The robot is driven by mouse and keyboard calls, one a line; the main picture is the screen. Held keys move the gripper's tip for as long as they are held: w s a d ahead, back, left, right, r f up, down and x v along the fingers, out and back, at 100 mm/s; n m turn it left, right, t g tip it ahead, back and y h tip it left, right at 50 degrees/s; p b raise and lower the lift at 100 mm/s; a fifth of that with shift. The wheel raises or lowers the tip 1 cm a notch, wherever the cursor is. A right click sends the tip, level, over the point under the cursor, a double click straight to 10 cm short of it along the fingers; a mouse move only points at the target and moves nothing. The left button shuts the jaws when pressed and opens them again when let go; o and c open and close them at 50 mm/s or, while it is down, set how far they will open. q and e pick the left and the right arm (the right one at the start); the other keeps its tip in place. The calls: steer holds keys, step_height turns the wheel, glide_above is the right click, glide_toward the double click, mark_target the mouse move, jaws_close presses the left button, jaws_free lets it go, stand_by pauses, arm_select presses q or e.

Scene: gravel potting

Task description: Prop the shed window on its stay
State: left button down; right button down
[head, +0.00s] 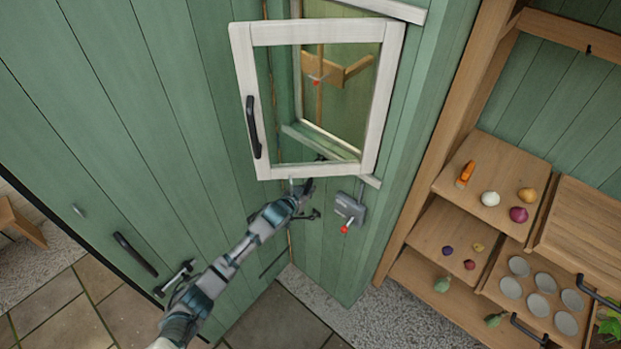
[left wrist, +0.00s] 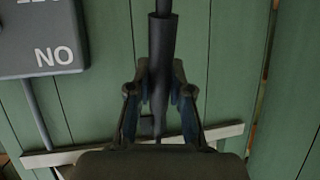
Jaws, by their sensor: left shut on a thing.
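The shed window (head: 240,80) is a white-framed sash with a black handle (head: 252,127), standing swung open from the green wall in the head view. My left gripper (head: 305,189) is just below the sash's lower edge, near the opening's bottom. In the left wrist view, my left gripper (left wrist: 160,75) is shut on a dark rod with a thicker sleeve (left wrist: 161,45), which looks like the stay. The rod runs upright between the fingers; its upper end is out of that view. Whether it touches the sash, I cannot tell. My right gripper is out of view.
A grey box with a red knob (head: 349,208) is on the wall right of my left gripper; a lettered grey box (left wrist: 40,35) shows in the left wrist view. Wooden shelves (head: 440,215) with vegetables stand at the right.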

arm_select(q)
steer(key=shift+s+a+r+g+y+p, duration=0.3)
steer(key=shift+r+g+p, duration=0.1)
steer(key=shift+r+p, duration=0.15)
steer(key=shift+s+a+r+g+y, duration=0.1)
steer(key=shift+s+a+g+y, duration=0.1)
steer(key=shift+s+g+y, duration=0.15)
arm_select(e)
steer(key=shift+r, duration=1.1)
